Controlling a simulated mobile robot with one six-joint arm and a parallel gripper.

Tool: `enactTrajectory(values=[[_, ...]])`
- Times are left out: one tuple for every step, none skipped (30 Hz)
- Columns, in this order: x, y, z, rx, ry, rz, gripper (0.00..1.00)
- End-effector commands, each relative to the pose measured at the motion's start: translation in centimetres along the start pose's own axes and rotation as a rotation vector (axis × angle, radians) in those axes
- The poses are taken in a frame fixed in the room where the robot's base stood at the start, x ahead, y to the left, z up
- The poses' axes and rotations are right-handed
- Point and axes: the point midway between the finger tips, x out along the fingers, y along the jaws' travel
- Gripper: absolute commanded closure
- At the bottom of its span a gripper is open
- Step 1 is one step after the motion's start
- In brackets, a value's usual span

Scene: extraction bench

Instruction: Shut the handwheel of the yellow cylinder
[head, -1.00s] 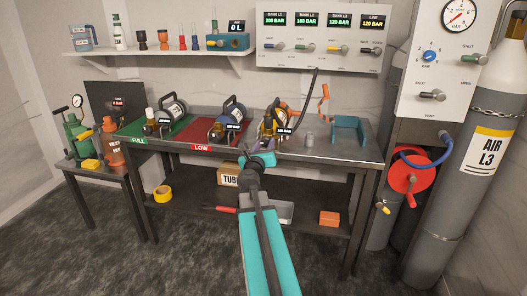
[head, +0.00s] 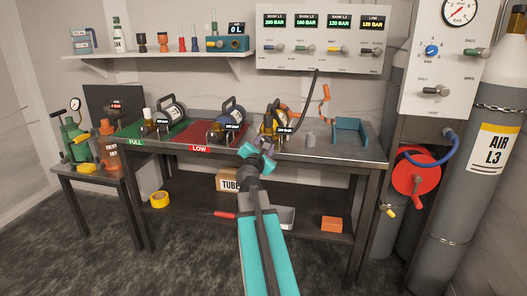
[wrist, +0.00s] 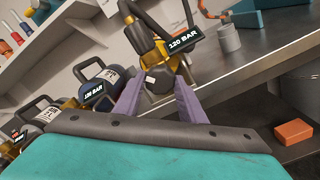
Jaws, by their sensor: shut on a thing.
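The yellow cylinder (head: 268,126) lies on the metal bench, right of the red mat, with its front partly hidden by my gripper. In the wrist view its brass valve (wrist: 148,50) carries a display reading 120 BAR. A dark handwheel (wrist: 158,80) sits at the near end of the valve, between my two purple fingers. My gripper (head: 260,150) is shut on the handwheel, with one finger on each side; it also shows in the wrist view (wrist: 158,90). My wrist is rolled to a tilt.
A black hose (head: 303,105) runs from the wall panel to the yellow cylinder. A grey cup (head: 311,139) and teal cradle (head: 349,131) stand to the right.

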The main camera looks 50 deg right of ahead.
Motion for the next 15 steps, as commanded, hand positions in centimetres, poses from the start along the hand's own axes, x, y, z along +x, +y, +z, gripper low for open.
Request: enactTrajectory(values=[[0.00,-0.34,-0.38,0.047,0.000,-0.002,0.86],[0.00,-0.33,-0.36,0.076,0.000,-0.002,0.86],[-0.01,-0.33,-0.35,0.114,0.000,-0.002,0.86],[-0.01,-0.32,-0.35,0.143,0.000,-0.002,0.86],[-0.01,-0.33,-0.34,0.171,-0.001,-0.002,0.86],[0.00,-0.34,-0.36,0.209,-0.001,-0.002,0.86],[0.00,-0.36,-0.38,0.237,0.000,-0.003,0.86],[0.00,-0.36,-0.39,0.266,0.000,-0.003,0.86],[0.00,-0.35,-0.38,0.303,-0.001,-0.002,0.86],[0.00,-0.34,-0.37,0.332,0.000,-0.002,0.86],[0.00,-0.33,-0.36,0.361,0.000,-0.002,0.86],[-0.01,-0.32,-0.35,0.396,-0.001,-0.002,0.86],[0.00,-0.32,-0.36,0.422,0.000,-0.002,0.86],[0.00,-0.32,-0.37,0.450,0.000,-0.002,0.86],[0.00,-0.32,-0.37,0.482,0.000,-0.002,0.86]])
